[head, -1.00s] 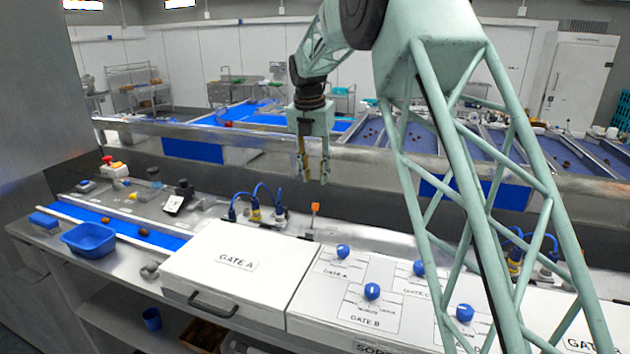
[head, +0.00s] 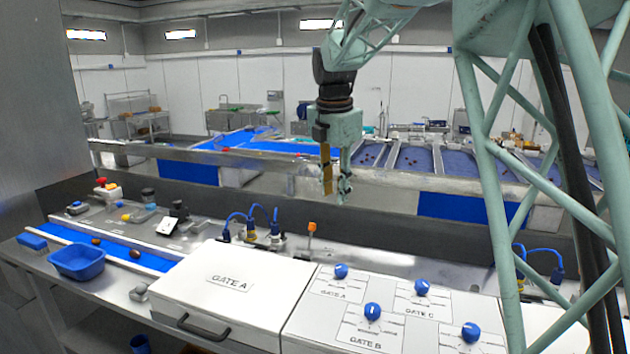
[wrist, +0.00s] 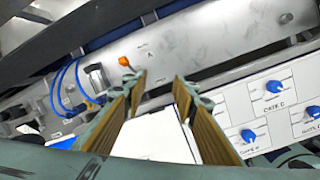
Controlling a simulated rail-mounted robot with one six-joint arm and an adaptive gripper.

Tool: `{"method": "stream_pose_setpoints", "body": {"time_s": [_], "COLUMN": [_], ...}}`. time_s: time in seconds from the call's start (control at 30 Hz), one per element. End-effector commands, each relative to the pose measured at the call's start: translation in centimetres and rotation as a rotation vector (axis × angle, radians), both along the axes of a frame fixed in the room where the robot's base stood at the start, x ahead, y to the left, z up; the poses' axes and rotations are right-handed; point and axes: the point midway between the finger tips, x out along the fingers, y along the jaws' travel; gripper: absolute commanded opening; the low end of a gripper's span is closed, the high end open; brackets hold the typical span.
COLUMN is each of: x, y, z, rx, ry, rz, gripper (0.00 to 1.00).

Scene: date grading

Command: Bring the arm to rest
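My gripper (head: 335,190) hangs above the back of the sorting bench in the head view, over the area behind the white panel. Its fingers point down and it holds nothing. In the wrist view the two wooden-faced fingers (wrist: 160,95) stand apart with a clear gap, and the white cover and bench top show between and beyond them. The fingertips touch nothing that I can see.
The Gate A cover (head: 228,282) lies below left of my gripper. A panel with blue knobs (head: 372,311) is below. An orange-tipped switch (head: 312,228) stands behind. A blue tray (head: 77,262) sits by the blue belt (head: 150,261) carrying dates.

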Motion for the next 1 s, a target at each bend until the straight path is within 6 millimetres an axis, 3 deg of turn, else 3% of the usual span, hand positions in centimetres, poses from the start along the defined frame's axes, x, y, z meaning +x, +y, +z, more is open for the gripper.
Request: {"method": "stream_pose_setpoints", "body": {"time_s": [0.5, 1.0], "x": [-9.2, -18.6], "y": [-4.4, -8.0], "z": [1.7, 1.7], "rx": [0.089, 0.182], "ry": [-0.036, -0.067], "rz": [-0.378, -0.742], "gripper": [0.26, 0.26]}}
